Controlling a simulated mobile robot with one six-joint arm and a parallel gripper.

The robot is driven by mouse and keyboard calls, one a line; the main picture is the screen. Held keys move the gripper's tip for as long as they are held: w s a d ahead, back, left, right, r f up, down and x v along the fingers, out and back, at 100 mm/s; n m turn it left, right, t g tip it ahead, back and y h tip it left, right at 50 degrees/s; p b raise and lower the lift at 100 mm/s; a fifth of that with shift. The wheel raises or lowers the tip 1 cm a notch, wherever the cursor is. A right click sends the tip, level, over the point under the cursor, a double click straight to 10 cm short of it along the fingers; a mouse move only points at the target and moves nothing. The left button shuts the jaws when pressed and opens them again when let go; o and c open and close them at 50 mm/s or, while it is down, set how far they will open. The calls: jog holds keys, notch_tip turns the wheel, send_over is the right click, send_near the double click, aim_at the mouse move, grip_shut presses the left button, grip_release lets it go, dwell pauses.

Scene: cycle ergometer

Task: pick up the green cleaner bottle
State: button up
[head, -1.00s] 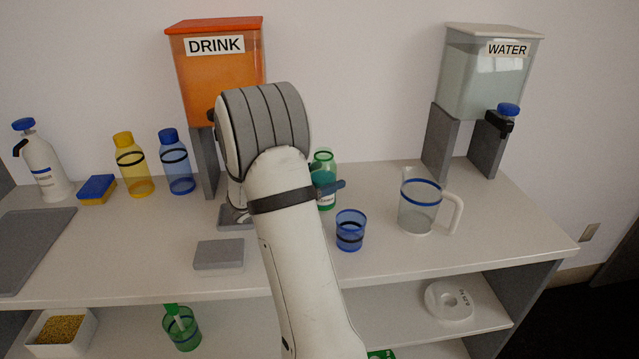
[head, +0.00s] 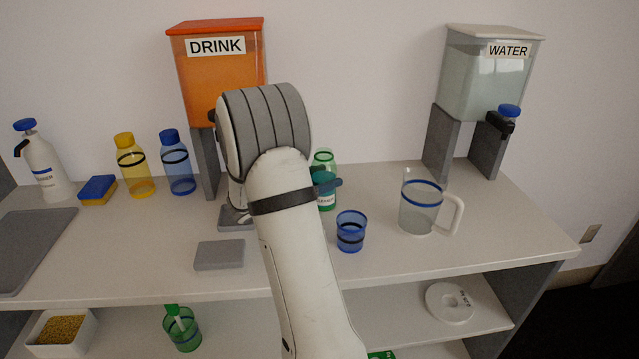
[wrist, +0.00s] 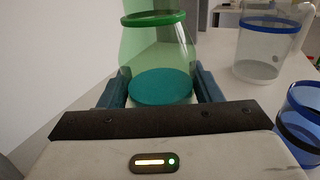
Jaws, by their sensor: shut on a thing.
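The green cleaner bottle (head: 325,161) stands upright on the counter, just right of my arm in the head view. It is see-through green with a white label low on its front. My gripper (head: 325,183) is shut on it around its middle, partly hidden behind my own arm. In the wrist view the bottle (wrist: 158,55) rises between the two blue fingers of my gripper (wrist: 160,90), with a teal disc-like surface inside or on it. The bottle's base is hidden in the wrist view.
A blue cup (head: 351,232) stands close to the right, with a clear pitcher (head: 420,212) beyond it. The orange drink dispenser (head: 220,85) is behind my arm; the water dispenser (head: 484,85) is at the right. A grey block (head: 219,255) lies at the front.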

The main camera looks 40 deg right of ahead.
aim_at(324, 156)
notch_tip(324, 156, up, 10)
jog(key=shift+r, duration=0.1)
dwell(0.4)
jog(key=o, duration=0.5)
jog(key=shift+c, duration=0.2)
jog(key=c, duration=0.5)
jog(key=shift+c, duration=0.2)
